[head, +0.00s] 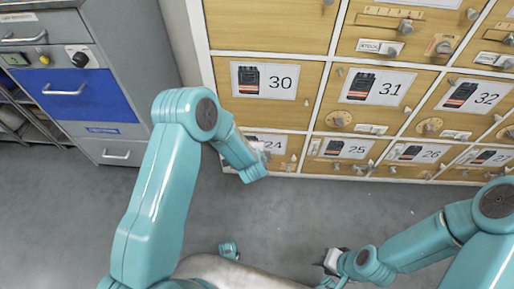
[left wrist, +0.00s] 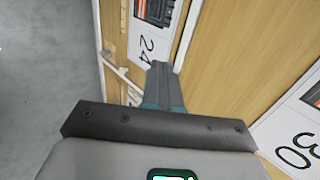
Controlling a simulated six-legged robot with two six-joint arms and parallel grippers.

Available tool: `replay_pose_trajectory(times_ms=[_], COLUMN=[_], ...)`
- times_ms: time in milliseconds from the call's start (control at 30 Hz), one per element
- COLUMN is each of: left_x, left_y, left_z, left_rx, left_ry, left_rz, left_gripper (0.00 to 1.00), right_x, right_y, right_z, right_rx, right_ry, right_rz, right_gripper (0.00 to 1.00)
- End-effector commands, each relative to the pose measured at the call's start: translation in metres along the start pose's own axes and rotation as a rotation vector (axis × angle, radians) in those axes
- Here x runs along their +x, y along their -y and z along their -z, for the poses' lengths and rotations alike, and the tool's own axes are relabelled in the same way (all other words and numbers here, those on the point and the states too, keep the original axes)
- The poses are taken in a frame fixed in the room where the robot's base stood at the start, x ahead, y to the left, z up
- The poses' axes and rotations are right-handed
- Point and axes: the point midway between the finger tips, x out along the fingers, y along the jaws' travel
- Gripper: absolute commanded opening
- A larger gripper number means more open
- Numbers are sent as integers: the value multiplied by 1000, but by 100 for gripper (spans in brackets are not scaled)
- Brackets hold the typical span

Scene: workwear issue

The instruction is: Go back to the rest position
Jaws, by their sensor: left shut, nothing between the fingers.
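My left arm comes in from the left of the head view, bends at a high elbow and reaches down in front of the locker door numbered 24 (head: 285,143). Its fingers are mostly hidden behind the forearm there. In the left wrist view my left gripper (left wrist: 160,68) is shut and empty, pointing toward door 24, whose label also shows there (left wrist: 150,30). I cannot tell whether the fingertips touch the door. My right gripper (head: 325,262) is low at the bottom centre of the head view, over the floor; its finger opening is too small to make out.
Wooden locker doors 30 (head: 230,100), 31 (head: 350,123) and several others fill the back and right. A grey cabinet with a blue drawer (head: 85,97) stands at the left. Grey floor (head: 330,205) lies clear between the lockers and me.

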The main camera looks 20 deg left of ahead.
Motion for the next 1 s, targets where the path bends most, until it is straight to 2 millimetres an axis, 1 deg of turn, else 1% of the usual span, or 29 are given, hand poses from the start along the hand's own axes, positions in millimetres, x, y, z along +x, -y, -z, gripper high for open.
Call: replay_pose_trajectory(times_ms=[33, 100, 233, 267, 300, 333, 367, 400, 467, 500, 567, 600, 667, 700, 800, 900, 1000], left_x=[-5, -7, -7, -6, -6, -9, -14, -24, -41, -52, -70, -83, -102, -116, -146, -169, -184], left_y=[1, 0, -2, 0, 1, -5, -15, -35, -64, -81, -105, -121, -142, -156, -182, -201, -213], left_z=[0, 0, -3, -8, -17, -26, -33, -36, -35, -34, -30, -28, -25, -23, -18, -15, -13], left_rx=[0, 0, -5, -11, -23, -24, -10, -21, -129, -216, -355, -450, -596, -691, -905, -1076, -1227], left_ry=[0, 0, 5, 12, 26, 33, 26, -8, -58, -80, -100, -103, -90, -72, 1, 93, 195], left_rz=[0, -1, -2, -1, -2, -20, -46, -102, -195, -256, -353, -420, -523, -591, -738, -846, -916], left_gripper=[0, 0, 0, 0, 0, 0, 0, 0, 0, 0, 0, 0, 0, 0, 0, 0, 0], right_x=[-2, -2, -2, -2, -2, -2, -2, -2, -2, -2, -2, -2, -2, -2, -2, -2, -2], right_y=[1, 1, 1, 1, 1, 1, 1, 1, 1, 1, 1, 1, 1, 1, 1, 1, 1], right_z=[0, 0, 0, 0, 0, 0, 0, 0, 0, 0, 0, 0, 0, 0, 0, 0, 0], right_rx=[0, 0, 0, 0, 0, 1, 0, 0, 0, 0, 0, 0, 1, 1, 0, 0, 0], right_ry=[0, 0, 0, 0, 0, 0, 0, 0, 0, 0, 0, 0, 0, 0, 0, 0, 0], right_rz=[0, 0, 0, 0, 0, 0, 0, 0, 0, 0, 0, 0, 0, 0, 0, 0, 0], right_gripper=[43, 43, 43, 43, 43, 43, 43, 43, 43, 43, 43, 43, 43, 43, 43, 43, 43])
